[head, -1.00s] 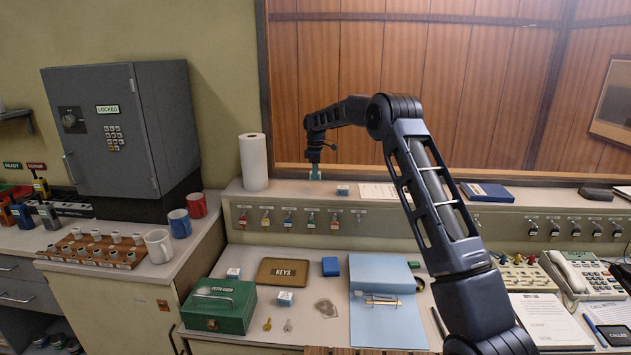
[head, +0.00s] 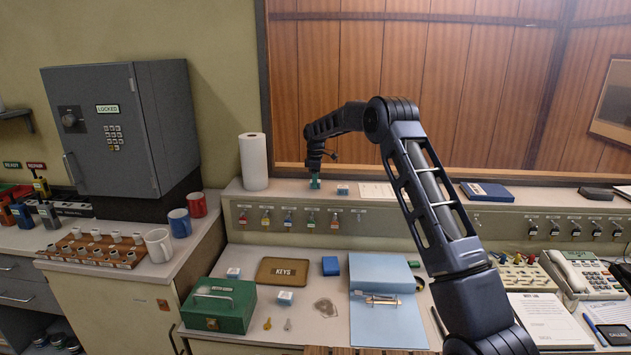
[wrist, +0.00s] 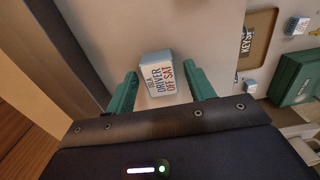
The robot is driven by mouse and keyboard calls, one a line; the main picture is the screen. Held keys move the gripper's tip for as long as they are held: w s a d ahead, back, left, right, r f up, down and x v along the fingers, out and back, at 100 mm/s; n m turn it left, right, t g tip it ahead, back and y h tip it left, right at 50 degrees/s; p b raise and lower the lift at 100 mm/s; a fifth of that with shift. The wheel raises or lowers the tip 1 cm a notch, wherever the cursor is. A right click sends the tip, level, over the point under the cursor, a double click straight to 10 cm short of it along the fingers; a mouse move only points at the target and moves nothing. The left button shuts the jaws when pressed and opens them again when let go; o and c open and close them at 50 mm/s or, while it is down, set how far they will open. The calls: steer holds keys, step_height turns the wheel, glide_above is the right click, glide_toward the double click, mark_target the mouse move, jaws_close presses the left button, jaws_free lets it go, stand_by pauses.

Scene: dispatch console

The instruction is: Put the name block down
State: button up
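The name block (wrist: 163,80) is small and pale, with dark print reading "DRIVER OFF SAT". In the wrist view it sits between the green fingers of my gripper (wrist: 161,78). In the head view my gripper (head: 315,182) is down at the top of the raised ledge (head: 420,198), left of another pale block (head: 343,190). The fingers mostly hide the name block there.
A paper towel roll (head: 253,162) stands to the left on the ledge. A white sheet (head: 378,191) lies to the right. Key hooks line the ledge front. Below are a green cash box (head: 222,305), a keys tray (head: 283,271) and a blue folder (head: 385,320).

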steer(key=shift+r, duration=0.15)
